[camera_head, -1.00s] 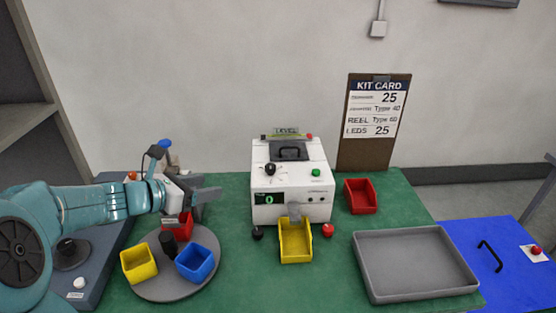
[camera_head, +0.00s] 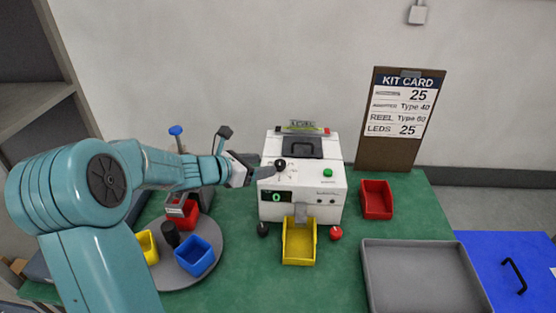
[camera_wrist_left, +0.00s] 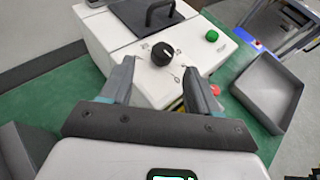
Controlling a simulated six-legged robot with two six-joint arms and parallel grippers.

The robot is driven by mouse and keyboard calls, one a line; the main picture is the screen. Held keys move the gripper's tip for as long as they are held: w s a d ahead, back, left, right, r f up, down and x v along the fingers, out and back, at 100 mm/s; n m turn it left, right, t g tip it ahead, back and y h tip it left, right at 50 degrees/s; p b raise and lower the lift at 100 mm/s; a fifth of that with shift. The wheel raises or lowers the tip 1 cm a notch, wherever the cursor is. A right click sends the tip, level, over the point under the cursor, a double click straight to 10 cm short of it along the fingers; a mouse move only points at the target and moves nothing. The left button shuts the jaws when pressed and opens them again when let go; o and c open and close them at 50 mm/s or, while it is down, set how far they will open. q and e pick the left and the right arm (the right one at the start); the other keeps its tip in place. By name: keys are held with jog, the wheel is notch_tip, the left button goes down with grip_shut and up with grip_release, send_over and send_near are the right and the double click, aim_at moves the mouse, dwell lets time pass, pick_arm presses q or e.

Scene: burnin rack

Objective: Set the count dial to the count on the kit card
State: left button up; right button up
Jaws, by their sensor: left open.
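The count dial is a black knob (camera_head: 280,164) on the sloped front of the white counting machine (camera_head: 330,185). It also shows in the left wrist view (camera_wrist_left: 162,54). The machine's small display (camera_head: 276,197) reads 0 in green. The kit card (camera_head: 402,105) on a brown clipboard leans at the wall; its top line reads 25 and its LEDs line 25. My left gripper (camera_head: 264,173) is close to the dial from the left. In the left wrist view its open fingers (camera_wrist_left: 158,82) point at the dial, which lies just beyond the tips, apart from them. My right gripper is not in view.
A yellow bin (camera_head: 299,243) sits under the machine's chute. A red bin (camera_head: 376,199) and a grey tray (camera_head: 424,280) stand to the right. A round turntable (camera_head: 213,231) with yellow, blue and red bins is at left. A green button (camera_head: 328,173) is right of the dial.

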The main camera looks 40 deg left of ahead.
aim_at(278, 163)
pick_arm(q)
jog(key=p+x, duration=0.1)
jog(key=x, duration=0.5)
jog(key=shift+w+d, duration=0.1)
jog(key=shift+w, duration=0.1)
jog(key=shift+s+d+r, duration=0.2)
jog(key=shift+w+a+f, duration=0.1)
jog(key=shift+f, duration=0.05)
jog(key=c, duration=1)
